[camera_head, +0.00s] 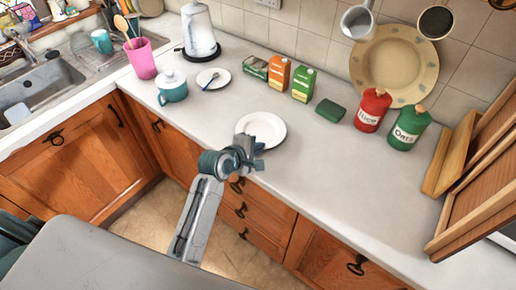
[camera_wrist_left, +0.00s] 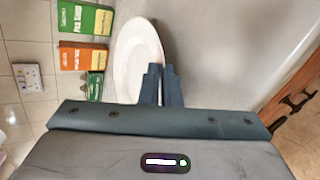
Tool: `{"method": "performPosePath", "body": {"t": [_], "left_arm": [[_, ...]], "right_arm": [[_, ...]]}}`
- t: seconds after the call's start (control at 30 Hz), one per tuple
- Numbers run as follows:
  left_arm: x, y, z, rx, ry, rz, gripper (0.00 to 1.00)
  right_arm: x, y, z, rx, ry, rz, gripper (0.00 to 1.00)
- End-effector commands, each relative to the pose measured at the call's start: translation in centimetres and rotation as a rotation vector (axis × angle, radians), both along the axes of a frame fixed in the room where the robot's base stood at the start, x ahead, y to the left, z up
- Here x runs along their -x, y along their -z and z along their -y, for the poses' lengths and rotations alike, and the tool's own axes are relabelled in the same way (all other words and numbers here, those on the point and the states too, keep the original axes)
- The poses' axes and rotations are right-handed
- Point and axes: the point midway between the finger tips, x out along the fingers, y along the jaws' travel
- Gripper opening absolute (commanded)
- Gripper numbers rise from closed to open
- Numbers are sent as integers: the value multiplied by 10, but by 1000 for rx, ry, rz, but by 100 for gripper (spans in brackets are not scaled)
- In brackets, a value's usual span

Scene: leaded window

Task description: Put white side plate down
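The white side plate (camera_head: 268,126) is level over the pale worktop near its front edge. It also shows in the left wrist view (camera_wrist_left: 133,62). My left gripper (camera_head: 250,150) is at the plate's near rim. In the left wrist view its two fingers (camera_wrist_left: 161,84) are close together, one on each side of the rim, shut on it. I cannot tell whether the plate's underside touches the worktop or is slightly above it. My right gripper is not in view.
A second white plate (camera_head: 213,79) with a dark item, a teal pot (camera_head: 172,88), a kettle (camera_head: 199,32), cartons (camera_head: 303,84), a green block (camera_head: 330,110), and red (camera_head: 372,109) and green (camera_head: 407,128) canisters stand behind. The worktop (camera_head: 340,180) to the right is clear.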

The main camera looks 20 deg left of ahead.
Motion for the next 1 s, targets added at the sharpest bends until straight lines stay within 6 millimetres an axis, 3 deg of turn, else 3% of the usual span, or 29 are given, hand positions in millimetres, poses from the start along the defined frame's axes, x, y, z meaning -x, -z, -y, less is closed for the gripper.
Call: {"method": "performPosePath", "body": {"t": [0.1, 1.0], "left_arm": [[0, 5, 0, 1, -1, 3, 0], [0, 14, 0, 0, 0, 2, 0]], "right_arm": [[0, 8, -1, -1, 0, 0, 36], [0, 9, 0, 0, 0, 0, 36]]}}
